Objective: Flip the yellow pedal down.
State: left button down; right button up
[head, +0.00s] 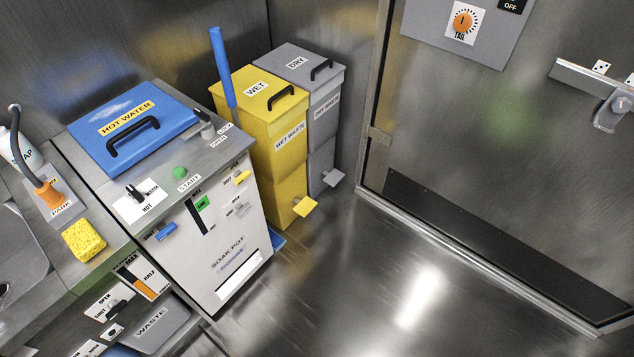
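The yellow pedal (305,207) sticks out from the lower front of the yellow wet waste bin (290,160) in the head view. It looks roughly level, with its flat top showing. The bin's yellow lid (262,98), marked WET, is shut and has a black handle. Neither of my grippers is in view, and nothing touches the pedal.
The grey dry waste bin (325,105) with its grey pedal (333,178) stands right beside the yellow bin. The white soak pot cabinet (225,235) stands at its left, with a blue pole (222,70) behind. Open floor (390,280) lies in front, up to a metal door (500,140).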

aim_at(304, 206)
jog(key=i+l+u, duration=0.15)
jog(key=i+l, duration=1.3)
